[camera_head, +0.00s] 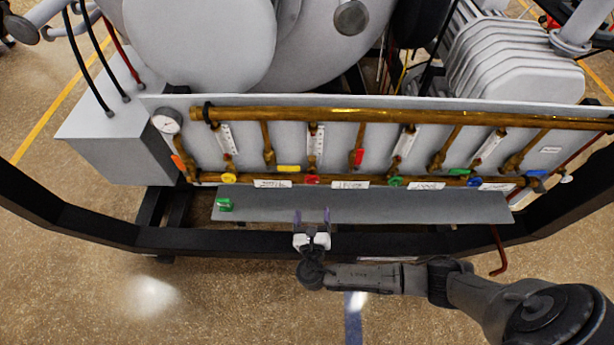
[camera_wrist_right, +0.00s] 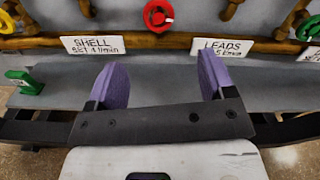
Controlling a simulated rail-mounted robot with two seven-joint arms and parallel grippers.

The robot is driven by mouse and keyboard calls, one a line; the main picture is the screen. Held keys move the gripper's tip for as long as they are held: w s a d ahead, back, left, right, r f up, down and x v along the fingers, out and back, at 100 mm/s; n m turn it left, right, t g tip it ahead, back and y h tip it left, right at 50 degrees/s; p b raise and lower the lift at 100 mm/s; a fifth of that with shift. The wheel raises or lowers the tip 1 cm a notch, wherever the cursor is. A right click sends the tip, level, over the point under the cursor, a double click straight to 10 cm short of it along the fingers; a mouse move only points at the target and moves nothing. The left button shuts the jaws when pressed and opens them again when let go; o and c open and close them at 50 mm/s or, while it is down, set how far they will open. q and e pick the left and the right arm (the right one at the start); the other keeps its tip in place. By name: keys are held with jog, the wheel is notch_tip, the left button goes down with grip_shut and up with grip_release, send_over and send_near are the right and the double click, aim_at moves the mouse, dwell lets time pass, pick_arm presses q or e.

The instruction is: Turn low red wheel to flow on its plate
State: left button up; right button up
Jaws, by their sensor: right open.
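The low red wheel (camera_head: 312,180) sits on the lower brass pipe of the panel; it also shows at the top of the right wrist view (camera_wrist_right: 157,15). The plate reading SHELL (camera_wrist_right: 93,45) is left of it, with a set value in l/min that looks like 4. The plate reading LEADS (camera_wrist_right: 222,47) is right of it, its value partly hidden by a finger. My right gripper (camera_head: 312,215) is open and empty, its purple fingers apart, below the wheel and not touching it. My left gripper is not in view.
A yellow wheel (camera_head: 228,178), a green wheel (camera_head: 394,181) and a blue wheel (camera_head: 474,182) share the lower pipe. A red lever (camera_head: 359,157) is higher up. A green block (camera_head: 225,204) sits on the grey ledge (camera_head: 420,208). A black frame bar runs below it.

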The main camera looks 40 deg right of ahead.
aim_at(312, 182)
jog(key=shift+n, duration=0.7)
jog(key=b+x, duration=0.2)
jog(key=x, duration=1)
jog(key=shift+w+d, duration=0.1)
jog(key=shift+w, duration=0.1)
jog(key=shift+w+d, duration=0.45)
jog(key=shift+w, duration=0.05)
jog(key=c, duration=0.9)
